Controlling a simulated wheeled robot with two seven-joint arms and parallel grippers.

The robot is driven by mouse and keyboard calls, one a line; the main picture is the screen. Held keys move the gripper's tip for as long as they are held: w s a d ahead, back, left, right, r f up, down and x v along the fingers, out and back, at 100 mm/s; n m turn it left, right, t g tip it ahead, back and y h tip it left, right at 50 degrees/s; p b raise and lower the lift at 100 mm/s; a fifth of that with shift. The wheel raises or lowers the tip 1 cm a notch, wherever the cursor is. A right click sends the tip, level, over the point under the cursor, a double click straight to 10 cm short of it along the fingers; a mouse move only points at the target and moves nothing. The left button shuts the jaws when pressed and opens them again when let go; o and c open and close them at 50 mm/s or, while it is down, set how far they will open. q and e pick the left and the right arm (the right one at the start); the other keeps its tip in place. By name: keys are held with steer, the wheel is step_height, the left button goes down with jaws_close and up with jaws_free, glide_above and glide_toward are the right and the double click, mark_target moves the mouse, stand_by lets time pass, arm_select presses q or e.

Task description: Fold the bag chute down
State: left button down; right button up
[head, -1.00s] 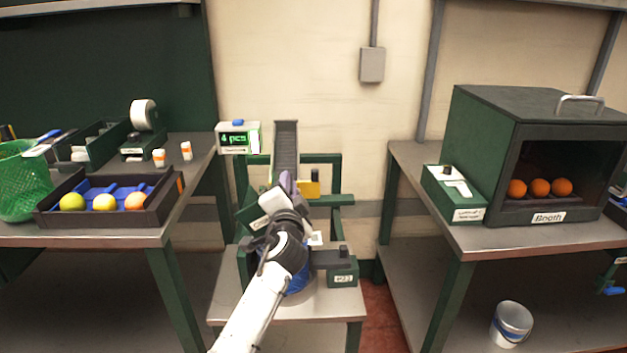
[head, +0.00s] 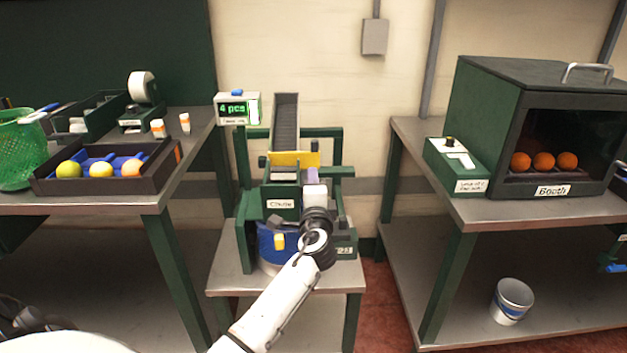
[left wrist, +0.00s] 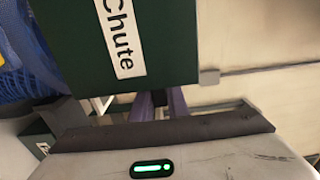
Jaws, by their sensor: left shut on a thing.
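The bag chute (head: 283,190) is a green box with a white "Chute" label on the middle stand. Its labelled face also fills the upper left of the left wrist view (left wrist: 155,55). My left gripper (head: 309,183) is at the chute's right side in the head view. Its purple fingers (left wrist: 160,105) show below the labelled panel in the left wrist view, shut on the chute. The exact contact is hidden behind the panel and the gripper body. A blue bag (head: 268,246) hangs below the chute and shows as blue mesh in the left wrist view (left wrist: 25,50). My right gripper is out of view.
A grey ramp (head: 286,120) and yellow gate (head: 298,158) stand behind the chute. A "4 pcs" display (head: 237,108) is left of them. A fruit tray (head: 95,183) sits on the left table, and the booth (head: 540,125) on the right one.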

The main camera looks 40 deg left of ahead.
arm_select(q)
steer(key=shift+s+f, duration=0.1)
steer(key=shift+f, duration=0.2)
steer(key=c, duration=1.7)
jaws_free()
steer(key=shift+r, duration=0.1)
steer(key=v, duration=1)
steer(key=shift+s+d, duration=0.1)
